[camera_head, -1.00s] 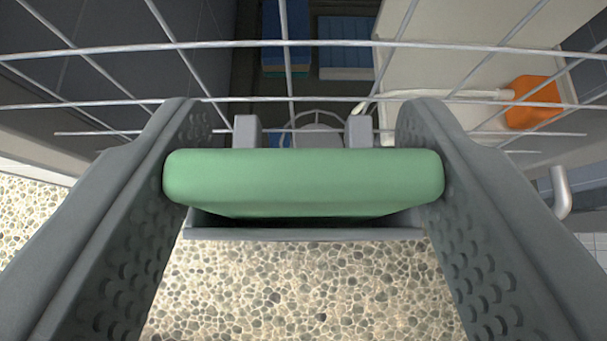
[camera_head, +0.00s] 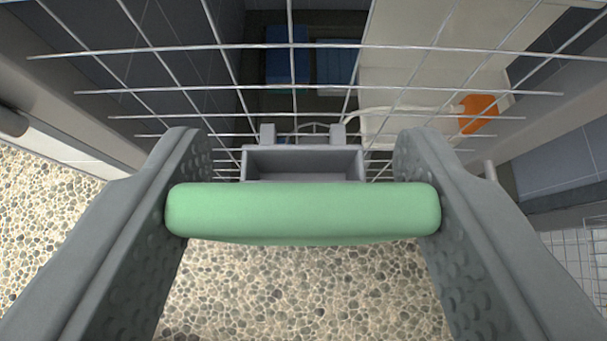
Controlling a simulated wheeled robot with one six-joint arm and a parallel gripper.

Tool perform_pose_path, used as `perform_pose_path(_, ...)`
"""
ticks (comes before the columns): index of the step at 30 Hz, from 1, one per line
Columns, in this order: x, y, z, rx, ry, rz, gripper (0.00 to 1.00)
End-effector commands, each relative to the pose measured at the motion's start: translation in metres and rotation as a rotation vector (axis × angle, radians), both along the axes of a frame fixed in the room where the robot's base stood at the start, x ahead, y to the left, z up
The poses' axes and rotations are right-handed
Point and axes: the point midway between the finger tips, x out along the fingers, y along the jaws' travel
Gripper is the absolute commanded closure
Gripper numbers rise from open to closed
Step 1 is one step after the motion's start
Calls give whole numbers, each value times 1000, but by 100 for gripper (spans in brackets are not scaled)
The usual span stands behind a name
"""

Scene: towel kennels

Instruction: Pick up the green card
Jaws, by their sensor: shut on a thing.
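The green card (camera_head: 303,211) is a thick, rounded pale green slab lying crosswise in the lower middle of the view. My gripper (camera_head: 303,212) is shut on it, with one grey finger pressed to each end. The card is held in front of a small grey holder (camera_head: 303,162) that hangs on the wire grid. A gap of floor and holder shows around the card, and it looks clear of the holder. The inside of the holder looks empty.
A white wire grid door (camera_head: 290,90) stands behind the holder. Beyond it are blue stacked items (camera_head: 287,55) and an orange object (camera_head: 478,113) on a pale surface. Open pebbled floor (camera_head: 300,290) lies below.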

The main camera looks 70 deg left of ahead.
Motion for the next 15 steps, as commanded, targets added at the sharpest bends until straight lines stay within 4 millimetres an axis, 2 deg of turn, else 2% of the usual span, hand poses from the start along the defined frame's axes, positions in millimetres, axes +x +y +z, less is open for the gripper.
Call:
perform_pose_path(9,-30,-74,0,0,-1,-4,68)
perform_pose_path(15,-43,-106,0,0,-1,-3,68)
